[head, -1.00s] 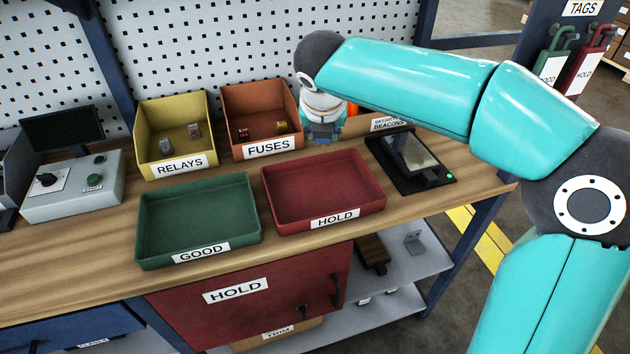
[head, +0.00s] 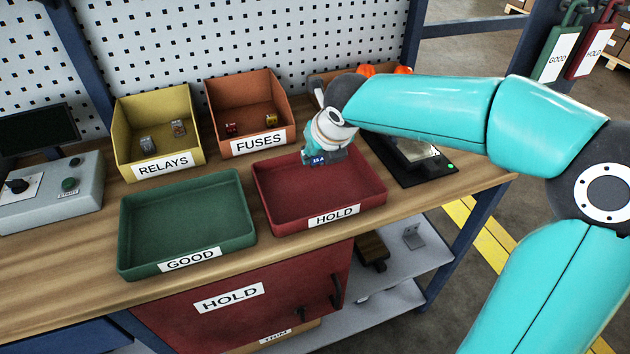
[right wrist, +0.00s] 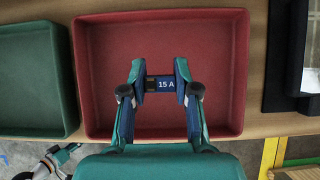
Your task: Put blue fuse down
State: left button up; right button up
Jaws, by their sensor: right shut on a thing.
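The blue fuse (head: 318,161), marked 15 A, is held between the fingertips of my right gripper (head: 325,158). In the right wrist view the fuse (right wrist: 165,84) sits between both pads of the right gripper (right wrist: 160,84), above the red HOLD tray (right wrist: 120,40). In the head view the fuse is over the back part of the HOLD tray (head: 290,205); its exact height above the tray floor is hard to tell. The tray shows no other thing inside. My left gripper is not in view.
The empty green GOOD tray (head: 185,225) stands left of the HOLD tray. Behind are the yellow RELAYS bin (head: 155,120) and the orange FUSES bin (head: 245,100), with small parts inside. A dark flat device (head: 410,165) lies to the right. A grey control box (head: 50,190) stands at left.

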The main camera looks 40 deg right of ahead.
aim_at(313, 182)
notch_tip(313, 182, down, 7)
jog(key=shift+r+b, duration=0.1)
jog(key=shift+b, duration=0.65)
jog(key=o, duration=0.8)
jog(key=shift+o, duration=0.2)
jog(key=p+v, duration=0.1)
jog(key=v, duration=1.1)
jog(key=shift+p, duration=0.3)
